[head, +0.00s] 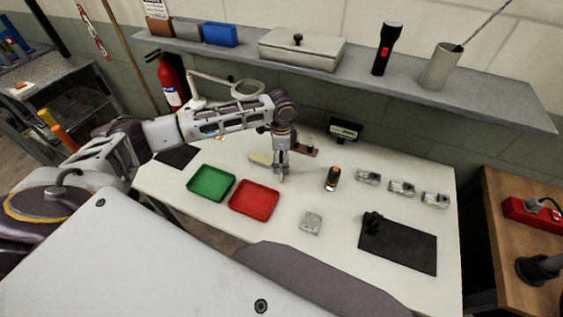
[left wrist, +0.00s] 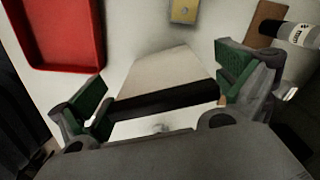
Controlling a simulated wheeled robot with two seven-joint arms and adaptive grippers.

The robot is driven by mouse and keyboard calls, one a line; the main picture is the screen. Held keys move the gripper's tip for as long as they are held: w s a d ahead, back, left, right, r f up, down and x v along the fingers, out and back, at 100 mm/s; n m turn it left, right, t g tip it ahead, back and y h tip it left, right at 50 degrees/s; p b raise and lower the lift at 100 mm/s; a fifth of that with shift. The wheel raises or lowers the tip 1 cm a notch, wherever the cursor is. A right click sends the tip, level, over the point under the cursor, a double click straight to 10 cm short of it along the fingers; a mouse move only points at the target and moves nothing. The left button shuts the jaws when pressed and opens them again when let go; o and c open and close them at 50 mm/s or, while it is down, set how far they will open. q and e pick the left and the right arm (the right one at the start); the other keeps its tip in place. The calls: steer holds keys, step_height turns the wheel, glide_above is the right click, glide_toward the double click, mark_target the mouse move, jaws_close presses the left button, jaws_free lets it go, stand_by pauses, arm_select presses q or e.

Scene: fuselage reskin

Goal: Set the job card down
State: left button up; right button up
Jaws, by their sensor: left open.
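My left gripper (head: 281,174) is over the white table, right of and behind the red tray (head: 254,202). A cream, flat piece (head: 261,159), which looks like the job card, shows just left of the gripper. In the left wrist view, the card (left wrist: 165,72) is a beige panel with a dark strip along its near edge, between the spread fingers of my left gripper (left wrist: 168,88). The fingers are open, with a gap at the left. Whether the card rests fully on the table is hard to tell. My right gripper is not in view.
A green tray (head: 211,183) stands left of the red one. A black and orange item (head: 332,178), a grey metal block (head: 311,222) and several metal parts (head: 402,187) stand to the right. A black mat (head: 405,248) lies at front right. A shelf (head: 350,68) runs above the back.

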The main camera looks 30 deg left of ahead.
arm_select(q)
steer(key=c, duration=1.1)
steer(key=shift+r, duration=5.05)
